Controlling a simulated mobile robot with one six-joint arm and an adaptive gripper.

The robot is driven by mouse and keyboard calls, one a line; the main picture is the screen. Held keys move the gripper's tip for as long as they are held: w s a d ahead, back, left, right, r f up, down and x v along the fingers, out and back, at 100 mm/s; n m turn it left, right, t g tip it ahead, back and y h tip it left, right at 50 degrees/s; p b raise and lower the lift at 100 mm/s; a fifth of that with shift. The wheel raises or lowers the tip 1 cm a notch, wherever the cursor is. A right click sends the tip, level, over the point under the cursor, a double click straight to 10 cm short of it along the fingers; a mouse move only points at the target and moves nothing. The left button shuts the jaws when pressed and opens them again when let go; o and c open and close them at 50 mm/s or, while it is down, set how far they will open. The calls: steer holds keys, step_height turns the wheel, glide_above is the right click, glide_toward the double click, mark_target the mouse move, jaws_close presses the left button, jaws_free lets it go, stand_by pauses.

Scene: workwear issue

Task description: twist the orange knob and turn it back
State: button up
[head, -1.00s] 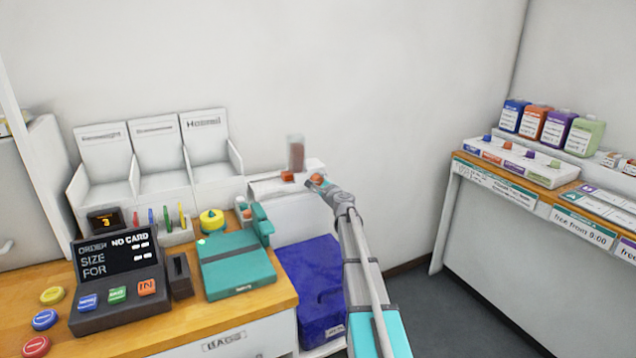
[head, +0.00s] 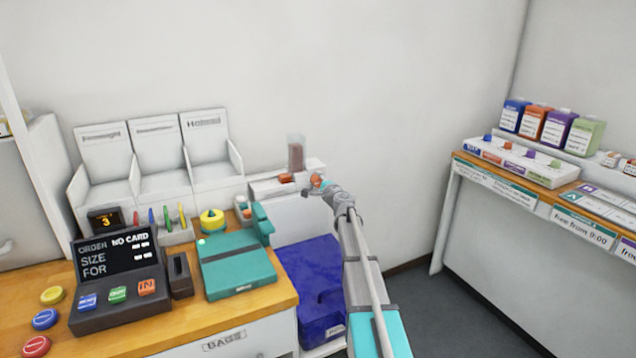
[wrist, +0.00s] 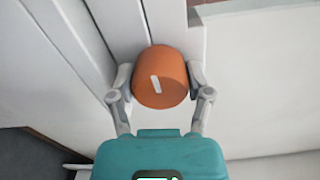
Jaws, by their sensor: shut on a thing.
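The orange knob (wrist: 162,78) is a short round cylinder with a white mark on its face. In the wrist view it sits between the two fingers of my gripper (wrist: 161,85), which touch its sides. The white mark is tilted a little from upright. In the head view my gripper (head: 315,184) is at the right end of a white dispenser (head: 270,187), and only a bit of the orange knob (head: 317,181) shows past the fingers. A clear tube with reddish-brown contents (head: 296,155) stands on the dispenser.
A blue bin (head: 312,285) stands below the dispenser, left of my arm. A teal device (head: 237,270) and a dark order terminal (head: 118,280) sit on the wooden counter. A side counter with several bottles (head: 552,125) is at the right. The floor between is clear.

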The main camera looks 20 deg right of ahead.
steer(key=o, duration=1.1)
steer(key=shift+o, duration=0.2)
steer(key=shift+s, duration=0.15)
steer(key=s, duration=0.7)
steer(key=shift+s+d, duration=0.15)
steer(key=shift+s, duration=0.2)
